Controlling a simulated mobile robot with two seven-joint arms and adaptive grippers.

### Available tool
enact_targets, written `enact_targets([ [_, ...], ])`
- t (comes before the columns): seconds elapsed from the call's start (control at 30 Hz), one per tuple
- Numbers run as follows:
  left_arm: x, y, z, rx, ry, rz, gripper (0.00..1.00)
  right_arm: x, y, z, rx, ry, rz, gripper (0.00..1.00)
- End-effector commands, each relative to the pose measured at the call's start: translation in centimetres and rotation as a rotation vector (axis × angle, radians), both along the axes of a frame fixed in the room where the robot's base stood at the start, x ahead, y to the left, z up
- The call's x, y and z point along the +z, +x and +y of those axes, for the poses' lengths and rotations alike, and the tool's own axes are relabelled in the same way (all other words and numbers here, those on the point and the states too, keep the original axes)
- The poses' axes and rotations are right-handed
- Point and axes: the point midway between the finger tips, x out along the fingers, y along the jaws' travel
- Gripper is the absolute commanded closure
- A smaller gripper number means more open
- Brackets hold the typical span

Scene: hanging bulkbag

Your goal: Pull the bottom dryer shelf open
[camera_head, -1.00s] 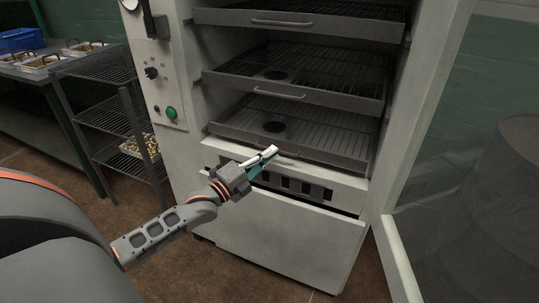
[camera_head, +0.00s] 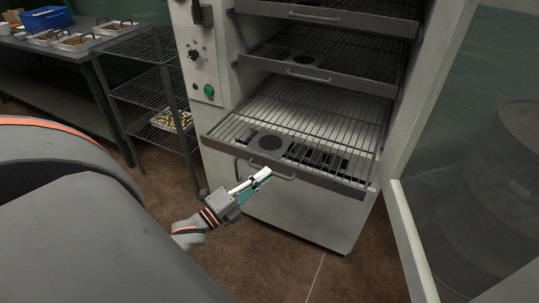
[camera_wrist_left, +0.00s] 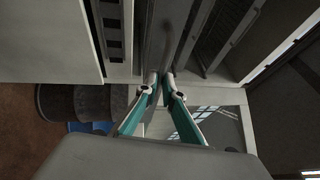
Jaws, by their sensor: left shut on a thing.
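The bottom dryer shelf (camera_head: 335,182) is a wire rack with a grey metal frame and a round dark-centred plate on it. In the left wrist view the gripper's teal-padded fingers (camera_wrist_left: 162,77) close together against the grey shelf front; the handle itself is mostly hidden there. My right gripper is not in view.
Two upper shelves, the middle one (camera_head: 310,73) included, sit inside the dryer. The open glass door (camera_head: 415,240) stands at right. A wire rack (camera_head: 150,95) with a food tray stands left, beside a table (camera_head: 40,52). The brown floor in front is clear.

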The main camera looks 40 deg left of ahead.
Motion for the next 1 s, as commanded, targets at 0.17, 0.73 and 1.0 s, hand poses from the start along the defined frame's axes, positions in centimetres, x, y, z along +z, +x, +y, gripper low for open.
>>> enact_targets([
  [0.17, 0.1, -1.9, -0.4, 0.001, 0.000, 0.000, 1.00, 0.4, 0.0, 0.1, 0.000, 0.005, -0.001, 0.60],
  [0.73, 0.0, -2.5, -0.6, 0.001, 0.000, -0.001, 0.76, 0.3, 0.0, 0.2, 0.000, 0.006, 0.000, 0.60],
  [1.0, 0.0, -2.5, -0.6, 0.000, 0.000, -0.001, 0.76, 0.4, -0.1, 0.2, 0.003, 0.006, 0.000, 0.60],
])
